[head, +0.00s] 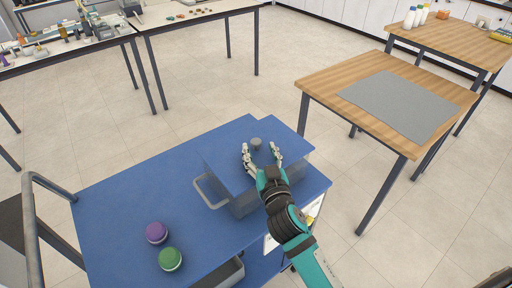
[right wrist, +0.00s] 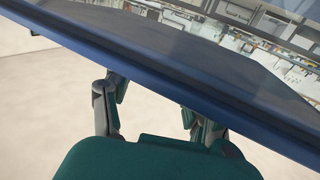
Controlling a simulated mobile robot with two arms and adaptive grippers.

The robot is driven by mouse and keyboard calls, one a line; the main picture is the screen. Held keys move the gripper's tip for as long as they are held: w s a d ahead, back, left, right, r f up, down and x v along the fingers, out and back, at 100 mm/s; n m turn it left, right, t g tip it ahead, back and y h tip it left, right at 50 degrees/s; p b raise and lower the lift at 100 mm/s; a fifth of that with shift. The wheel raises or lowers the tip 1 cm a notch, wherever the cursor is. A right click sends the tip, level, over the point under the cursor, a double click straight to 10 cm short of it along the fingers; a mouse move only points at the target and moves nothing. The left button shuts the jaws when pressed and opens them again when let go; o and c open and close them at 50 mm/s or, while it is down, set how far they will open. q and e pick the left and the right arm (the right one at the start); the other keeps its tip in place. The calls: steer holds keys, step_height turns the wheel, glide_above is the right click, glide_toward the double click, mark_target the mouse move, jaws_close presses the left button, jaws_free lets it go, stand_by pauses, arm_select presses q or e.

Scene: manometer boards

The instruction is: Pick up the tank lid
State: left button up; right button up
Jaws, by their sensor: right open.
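The tank (head: 242,207) is a grey box on the blue cart. Its flat blue lid (head: 222,157) lies on top, with a small grey knob (head: 256,142). My right gripper (head: 261,149) is open above the lid, its two fingers spread to either side of the knob. I cannot tell whether the fingers touch the lid. In the right wrist view the gripper (right wrist: 152,98) shows its fingers apart below a dark blue, glossy edge; the knob does not show there. My left gripper is not in view.
A purple-topped jar (head: 157,233) and a green-topped jar (head: 170,259) stand on the cart top (head: 120,200), left of the tank. A wooden table (head: 330,82) with a grey mat stands at right.

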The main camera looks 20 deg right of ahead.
mark_target(256, 147)
steer(key=w, duration=0.2)
steer(key=shift+w+d, duration=0.1)
steer(key=shift+w, duration=0.25)
steer(key=shift+s, duration=0.1)
jaws_close()
